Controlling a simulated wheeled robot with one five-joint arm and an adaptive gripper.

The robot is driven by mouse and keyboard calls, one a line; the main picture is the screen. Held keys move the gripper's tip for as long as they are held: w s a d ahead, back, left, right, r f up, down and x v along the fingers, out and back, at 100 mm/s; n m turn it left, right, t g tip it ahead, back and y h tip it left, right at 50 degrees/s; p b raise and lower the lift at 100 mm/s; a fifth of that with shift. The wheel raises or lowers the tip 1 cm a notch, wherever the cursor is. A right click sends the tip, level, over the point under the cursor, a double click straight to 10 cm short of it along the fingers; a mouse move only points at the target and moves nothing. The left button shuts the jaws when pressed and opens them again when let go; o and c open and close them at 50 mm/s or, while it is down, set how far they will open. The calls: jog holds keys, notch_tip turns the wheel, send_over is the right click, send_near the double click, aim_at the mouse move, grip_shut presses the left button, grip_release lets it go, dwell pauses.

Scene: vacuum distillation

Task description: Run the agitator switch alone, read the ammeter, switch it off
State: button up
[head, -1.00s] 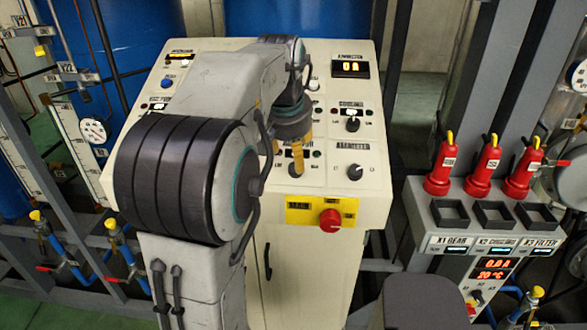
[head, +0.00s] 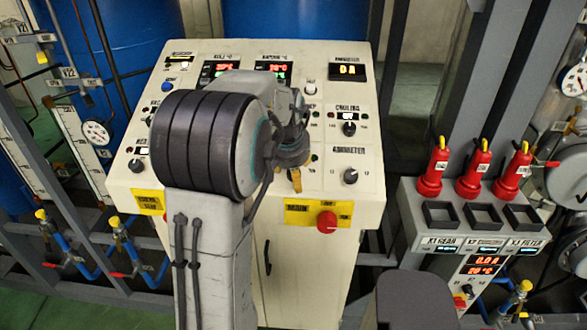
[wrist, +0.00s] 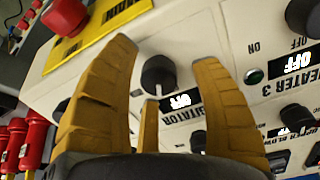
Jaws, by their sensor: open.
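The agitator switch (wrist: 158,75) is a black rotary knob between the fingertips of my gripper in the wrist view. Its label is upside down there, with a lit OFF plate (wrist: 180,101) beside it. My gripper (wrist: 172,60) is open, its yellow fingers on either side of the knob; contact cannot be told.
A red button (head: 327,222) on a yellow plate is below. The Heater 3 plate (wrist: 298,62) is near the right finger. Red extinguisher-like bottles (head: 473,168) stand at right.

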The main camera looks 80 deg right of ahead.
jog(key=shift+f, duration=0.25)
jog(key=shift+c, duration=0.4)
grip_shut()
